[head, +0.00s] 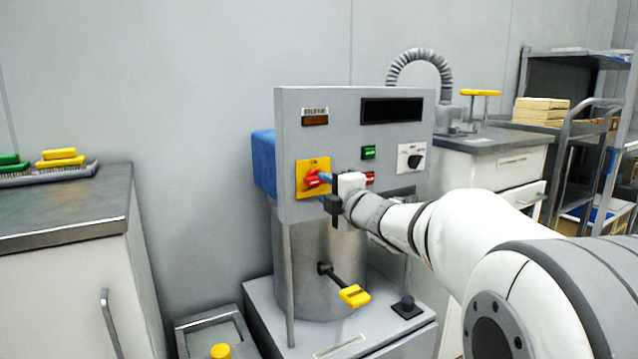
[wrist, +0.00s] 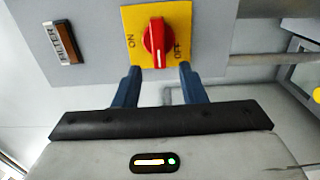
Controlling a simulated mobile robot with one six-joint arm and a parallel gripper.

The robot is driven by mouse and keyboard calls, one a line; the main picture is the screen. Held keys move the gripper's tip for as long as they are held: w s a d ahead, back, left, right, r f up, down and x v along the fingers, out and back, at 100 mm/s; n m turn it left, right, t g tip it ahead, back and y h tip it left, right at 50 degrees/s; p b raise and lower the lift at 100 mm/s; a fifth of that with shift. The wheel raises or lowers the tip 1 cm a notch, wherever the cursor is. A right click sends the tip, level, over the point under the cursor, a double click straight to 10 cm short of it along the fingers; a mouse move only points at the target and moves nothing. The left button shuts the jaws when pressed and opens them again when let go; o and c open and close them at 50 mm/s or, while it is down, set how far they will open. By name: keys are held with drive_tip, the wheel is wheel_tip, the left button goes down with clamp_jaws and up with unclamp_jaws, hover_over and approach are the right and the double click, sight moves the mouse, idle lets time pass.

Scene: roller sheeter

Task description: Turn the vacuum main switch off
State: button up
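The vacuum main switch is a red rotary knob (head: 312,179) on a yellow plate (head: 304,190) at the lower left of the grey control panel. In the wrist view the knob (wrist: 155,42) stands upright on the yellow plate (wrist: 128,17), with ON lettered to its left and OFF to its right. A white line on the knob points down, toward my gripper. My gripper (wrist: 160,68) is open, with its two blue fingertips apart at either side of the knob's lower end. I see gaps between fingers and knob.
The panel (head: 345,135) also carries a green button (head: 368,153), a red button (head: 370,177), a black selector (head: 414,161) and a dark display (head: 391,110). A yellow-ended lever (head: 354,296) sticks out below. A counter with brushes (head: 66,220) stands left.

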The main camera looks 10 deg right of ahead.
drive_tip(key=v, duration=0.3)
drive_tip(key=shift+s+d+p, duration=0.1)
drive_tip(key=shift+s+p, duration=0.2)
idle(0.3)
drive_tip(key=s+d+r+m+g+h+p, duration=0.45)
drive_tip(key=s+r+m+h+p, duration=0.35)
drive_tip(key=m+p, duration=0.8)
drive_tip(key=s+a+r+m+g+p, duration=0.1)
drive_tip(key=s+a+m+g+p, duration=0.1)
drive_tip(key=s+p, duration=0.5)
drive_tip(key=s+a+r+m+g+y+p, duration=0.1)
drive_tip(key=s+a+r+m+g+p, duration=0.1)
drive_tip(key=s+g+p, duration=0.2)
drive_tip(key=s+a+r+m+g+y+p, duration=0.1)
drive_tip(key=s+g+p, duration=0.3)
drive_tip(key=s+p, duration=0.5)
drive_tip(key=shift+s+a+r+m+p, duration=0.35)
drive_tip(key=shift+s+a+r+m, duration=0.05)
drive_tip(key=shift+s+a, duration=0.2)
